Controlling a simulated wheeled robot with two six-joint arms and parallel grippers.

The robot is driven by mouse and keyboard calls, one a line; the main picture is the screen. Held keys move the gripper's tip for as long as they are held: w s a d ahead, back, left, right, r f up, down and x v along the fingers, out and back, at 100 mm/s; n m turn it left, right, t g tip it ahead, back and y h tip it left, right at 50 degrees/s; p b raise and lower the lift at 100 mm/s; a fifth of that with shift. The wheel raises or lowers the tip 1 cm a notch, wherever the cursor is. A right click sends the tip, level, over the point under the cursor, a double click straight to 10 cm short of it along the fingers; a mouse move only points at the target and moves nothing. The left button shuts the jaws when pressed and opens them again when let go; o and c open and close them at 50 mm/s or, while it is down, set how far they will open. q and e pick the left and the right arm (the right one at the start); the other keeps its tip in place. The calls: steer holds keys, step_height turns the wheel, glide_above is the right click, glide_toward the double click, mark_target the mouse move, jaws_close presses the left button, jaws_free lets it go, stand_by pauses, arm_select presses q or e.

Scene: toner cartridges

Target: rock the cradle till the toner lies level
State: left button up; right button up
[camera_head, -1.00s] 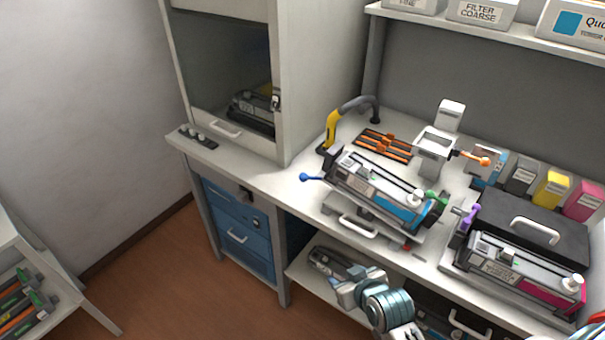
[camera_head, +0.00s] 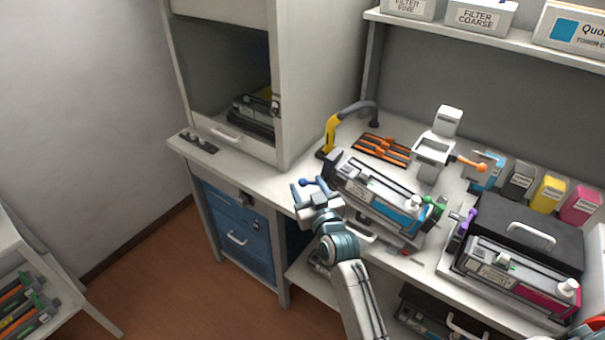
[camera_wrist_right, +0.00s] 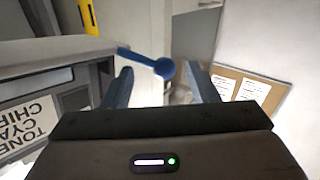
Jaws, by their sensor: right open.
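The cradle (camera_head: 405,235) on the bench holds a grey toner cartridge (camera_head: 375,191) with a cyan strip, tilted down to the right. A blue ball-ended handle (camera_head: 304,182) sticks out at its left end. My right gripper (camera_head: 311,188) is at this handle, its jaws open. In the right wrist view, the blue ball (camera_wrist_right: 164,69) shows between the two spread fingers (camera_wrist_right: 158,88), with no finger visibly touching it. A label reading toner, chip and cyan (camera_wrist_right: 28,124) is at left there. The toner inside is hidden. My left gripper is out of view.
A second cartridge with a magenta strip (camera_head: 505,265) lies right, before a black case (camera_head: 525,225). A yellow hose nozzle (camera_head: 331,130), orange tools (camera_head: 385,148) and a white clamp-like stand (camera_head: 434,150) are behind the cradle. A cabinet (camera_head: 310,80) rises at left.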

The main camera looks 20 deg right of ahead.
steer(key=shift+w+a+p, duration=0.1)
steer(key=shift+w+p, duration=0.35)
steer(key=shift+w, duration=1.75)
steer(key=shift+c, duration=0.2)
